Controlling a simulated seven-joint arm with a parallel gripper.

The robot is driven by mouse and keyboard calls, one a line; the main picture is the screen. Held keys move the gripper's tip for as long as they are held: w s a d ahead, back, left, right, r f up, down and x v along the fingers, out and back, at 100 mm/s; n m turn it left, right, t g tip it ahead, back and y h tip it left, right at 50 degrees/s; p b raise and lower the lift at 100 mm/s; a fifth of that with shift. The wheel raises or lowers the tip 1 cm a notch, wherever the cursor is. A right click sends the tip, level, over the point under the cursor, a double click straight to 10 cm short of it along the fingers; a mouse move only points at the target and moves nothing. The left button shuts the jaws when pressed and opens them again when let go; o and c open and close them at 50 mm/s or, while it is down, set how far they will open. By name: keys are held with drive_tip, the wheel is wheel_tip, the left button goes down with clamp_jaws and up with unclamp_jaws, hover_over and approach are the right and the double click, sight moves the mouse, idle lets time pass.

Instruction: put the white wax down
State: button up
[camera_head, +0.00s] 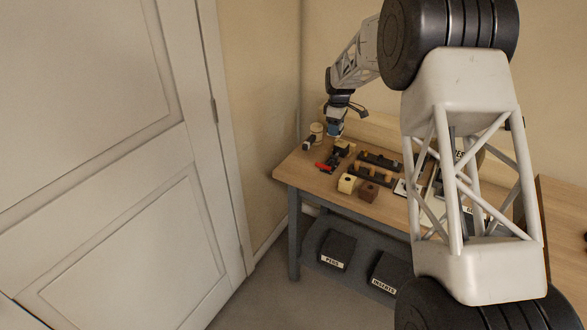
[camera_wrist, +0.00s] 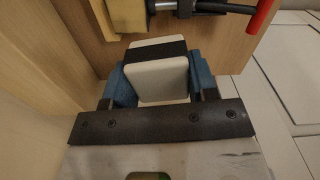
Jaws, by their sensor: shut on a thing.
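The white wax (camera_wrist: 160,82) is a pale block with rounded edges and a dark band across it. In the wrist view it sits between the blue fingertips of my gripper (camera_wrist: 157,83), which is shut on it. In the head view my gripper (camera_head: 335,131) points down over the far left part of the wooden bench (camera_head: 292,170). The wax is too small and too covered there to make out clearly. I cannot tell whether its underside touches the bench.
A red-handled tool (camera_head: 325,167), a yellow block (camera_head: 347,184), a brown block (camera_head: 368,191) and dark racks (camera_head: 380,161) lie nearby. A pale round container (camera_head: 317,129) stands left of my gripper. Bins labelled PEGS (camera_head: 337,250) and INSERTS (camera_head: 390,272) sit on the lower shelf.

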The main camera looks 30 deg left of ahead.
drive_tip(key=s+f, duration=0.2)
drive_tip(key=s, duration=1.1)
drive_tip(key=s+f+m, duration=0.1)
drive_tip(key=s+f, duration=0.2)
drive_tip(key=s, duration=1)
drive_tip(key=shift+s+d+f, duration=0.15)
drive_tip(key=shift+d+f, duration=0.15)
drive_tip(key=shift+f, duration=0.05)
drive_tip(key=shift+a, duration=0.1)
hover_over(292, 169)
drive_tip(key=shift+f, duration=0.75)
drive_tip(key=shift+f, duration=1.75)
drive_tip(key=shift+f, duration=0.2)
drive_tip(key=o, duration=1)
drive_tip(key=shift+c, duration=0.2)
